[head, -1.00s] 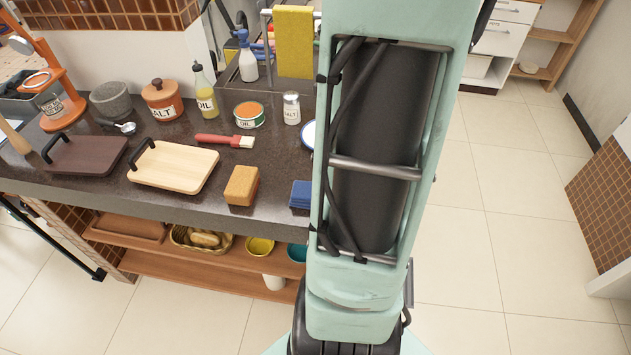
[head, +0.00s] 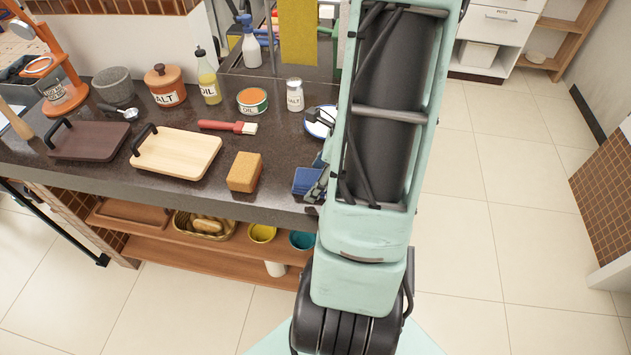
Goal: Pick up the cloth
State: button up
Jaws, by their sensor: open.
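A blue folded cloth (head: 306,181) lies on the dark counter near its front edge, just left of my arm. A yellow cloth (head: 298,32) hangs at the back, cut off by the top of the picture. My gripper (head: 312,154) is mostly hidden behind my arm. Dark finger parts show beside the white plate and at the right side of the blue cloth. It is open. Whether a finger touches the blue cloth cannot be told.
A yellow-brown sponge block (head: 244,172) lies left of the blue cloth. A salt shaker (head: 295,95), a blue-rimmed white plate (head: 318,124), a tin (head: 252,101), a red-handled brush (head: 228,127) and a light wooden tray (head: 178,153) stand around. The counter's front edge (head: 230,208) is close.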

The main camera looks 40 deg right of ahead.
jog(key=shift+w+f, duration=0.1)
jog(key=shift+f, duration=0.15)
jog(key=shift+f+b, duration=0.25)
jog(key=shift+b, duration=0.05)
dwell(0.5)
jog(key=c, duration=1.1)
jog(key=shift+r, duration=0.15)
